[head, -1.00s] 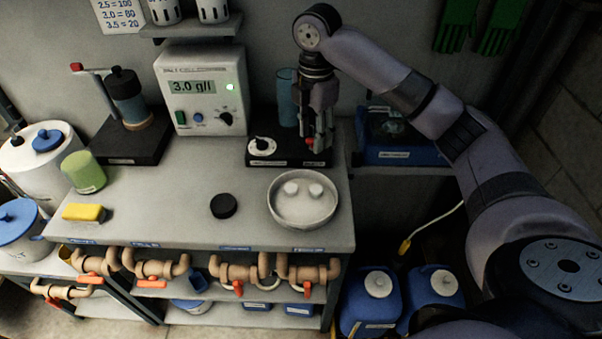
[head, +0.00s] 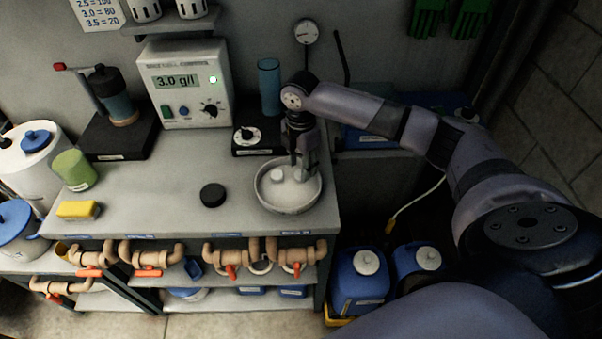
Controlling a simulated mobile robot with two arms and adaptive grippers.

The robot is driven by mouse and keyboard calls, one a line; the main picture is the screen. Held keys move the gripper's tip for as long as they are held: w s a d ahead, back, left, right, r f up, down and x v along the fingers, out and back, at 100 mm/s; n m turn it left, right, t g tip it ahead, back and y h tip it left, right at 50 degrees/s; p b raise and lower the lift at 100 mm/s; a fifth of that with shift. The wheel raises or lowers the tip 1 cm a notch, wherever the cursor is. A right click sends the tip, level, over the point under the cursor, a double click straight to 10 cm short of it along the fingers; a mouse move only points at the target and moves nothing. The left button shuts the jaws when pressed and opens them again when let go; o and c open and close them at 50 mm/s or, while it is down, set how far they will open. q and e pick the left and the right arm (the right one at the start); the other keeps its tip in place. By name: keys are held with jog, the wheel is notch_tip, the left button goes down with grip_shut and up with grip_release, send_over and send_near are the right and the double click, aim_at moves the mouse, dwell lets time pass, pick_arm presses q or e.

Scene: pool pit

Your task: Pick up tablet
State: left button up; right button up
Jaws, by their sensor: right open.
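Two white round tablets lie in a shallow round dish (head: 262,200) at the right end of the grey bench top. The left tablet (head: 279,181) shows most clearly. The right tablet (head: 301,175) is close beside my right gripper (head: 300,166). That gripper is open and points down over the back part of the dish. Whether its fingertips touch the tablet or the dish I cannot tell. My left gripper is not in view.
A black puck (head: 212,195) lies left of the dish. A device with a dial (head: 248,136) and a blue cylinder (head: 269,87) stand behind it. A meter reading 3.0 g/l (head: 184,84) stands further left. Pipes with orange valves (head: 231,271) run below the front edge.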

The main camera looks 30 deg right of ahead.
jog(key=shift+f, duration=1.45)
jog(key=c, duration=0.5)
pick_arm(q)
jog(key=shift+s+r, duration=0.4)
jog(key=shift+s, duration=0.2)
pick_arm(e)
jog(key=shift+c, duration=1.2)
